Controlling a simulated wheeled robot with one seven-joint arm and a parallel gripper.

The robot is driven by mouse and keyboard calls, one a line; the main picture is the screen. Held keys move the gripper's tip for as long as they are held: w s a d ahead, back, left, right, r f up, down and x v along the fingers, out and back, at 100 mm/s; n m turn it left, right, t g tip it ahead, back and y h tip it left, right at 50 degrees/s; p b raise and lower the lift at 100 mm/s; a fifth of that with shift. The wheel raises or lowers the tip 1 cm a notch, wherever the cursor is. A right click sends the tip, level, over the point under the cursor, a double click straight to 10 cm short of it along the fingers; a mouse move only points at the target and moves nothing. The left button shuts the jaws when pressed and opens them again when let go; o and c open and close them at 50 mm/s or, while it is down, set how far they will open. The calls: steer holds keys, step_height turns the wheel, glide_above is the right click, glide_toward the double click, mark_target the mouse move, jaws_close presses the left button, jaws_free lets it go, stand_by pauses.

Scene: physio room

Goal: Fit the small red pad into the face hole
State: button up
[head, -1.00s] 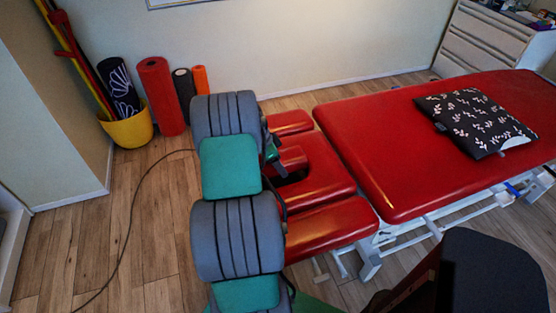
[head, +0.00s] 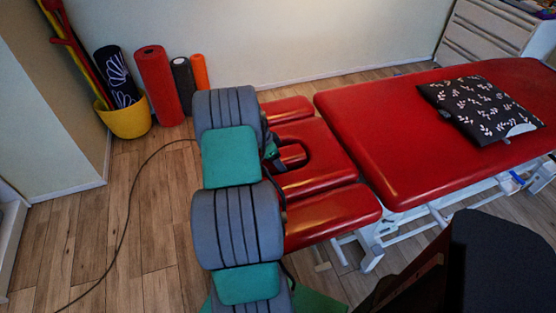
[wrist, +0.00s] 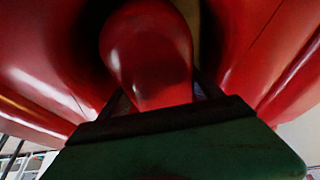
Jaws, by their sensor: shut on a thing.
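The small red pad (head: 292,155) is in my gripper (head: 272,152), at the face hole (head: 304,148) of the red headrest. In the head view a dark gap shows along the pad's right side, and my arm hides its left side. In the wrist view the red pad (wrist: 150,55) is gripped between the two dark fingers (wrist: 165,95), with dark gaps between it and the red cushion around it. I cannot tell how deep the pad sits in the hole.
Red armrest cushions (head: 287,109) (head: 332,214) flank the headrest. The long red couch (head: 400,130) lies to the right with a patterned cushion (head: 480,108). A dark chair (head: 495,260) stands at the lower right. Rolls and a yellow basket (head: 125,119) stand by the wall.

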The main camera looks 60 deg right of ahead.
steer(key=o, duration=1.6)
steer(key=v, duration=0.7)
steer(key=shift+w+a+r, duration=0.1)
steer(key=shift+a+r, duration=0.05)
steer(key=shift+r, duration=0.2)
